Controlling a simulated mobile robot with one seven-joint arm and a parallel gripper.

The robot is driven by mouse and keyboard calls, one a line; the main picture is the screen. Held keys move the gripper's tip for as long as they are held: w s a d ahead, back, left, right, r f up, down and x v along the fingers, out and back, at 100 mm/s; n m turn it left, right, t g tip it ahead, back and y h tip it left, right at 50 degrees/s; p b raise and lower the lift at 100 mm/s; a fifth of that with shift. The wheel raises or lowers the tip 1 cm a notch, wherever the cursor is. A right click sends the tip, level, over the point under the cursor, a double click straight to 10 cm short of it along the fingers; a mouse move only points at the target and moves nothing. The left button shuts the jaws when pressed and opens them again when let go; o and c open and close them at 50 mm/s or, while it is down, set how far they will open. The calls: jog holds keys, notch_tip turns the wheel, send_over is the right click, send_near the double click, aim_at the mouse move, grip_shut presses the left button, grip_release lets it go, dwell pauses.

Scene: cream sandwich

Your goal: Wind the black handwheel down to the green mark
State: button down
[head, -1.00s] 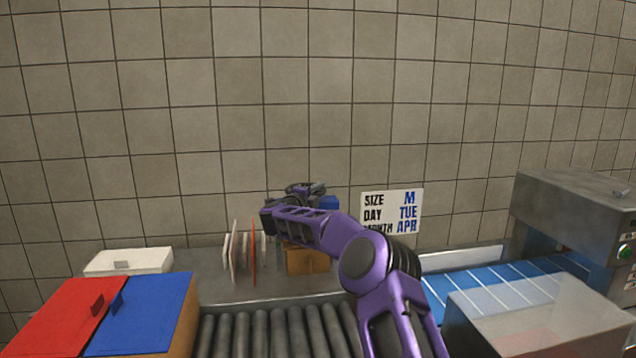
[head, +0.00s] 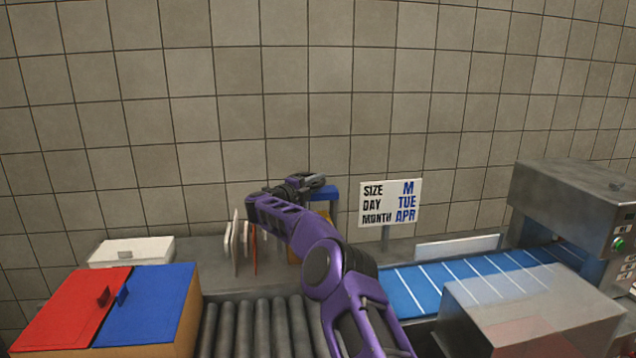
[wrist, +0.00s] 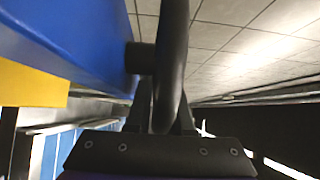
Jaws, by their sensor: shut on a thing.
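The black handwheel (wrist: 173,50) fills the middle of the wrist view, its rim seen edge-on with a short hub or shaft (wrist: 138,58) running to a blue frame (wrist: 75,35). My gripper (wrist: 165,110) is shut on the rim. In the head view my gripper (head: 290,190) is beside the blue frame (head: 325,192), at the back near the wall. The wheel (head: 308,180) shows there only as a small dark shape, partly mixed with my gripper. A yellow part (wrist: 30,85) sits below the blue frame in the wrist view. I cannot see the green mark.
A sign (head: 390,203) reading SIZE M, DAY TUE, MONTH APR stands right of the frame. Thin upright boards (head: 237,245) stand to its left. Rollers (head: 255,325) lie in front, a blue belt (head: 470,278) and grey machine (head: 575,205) at right, red (head: 75,305) and blue (head: 150,305) lids at left.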

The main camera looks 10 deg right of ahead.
jog(key=c, duration=1.1)
grip_release()
jog(key=b+v, duration=0.1)
jog(key=v, duration=1.6)
jog(key=shift+s, duration=0.2)
jog(key=shift+r, duration=0.1)
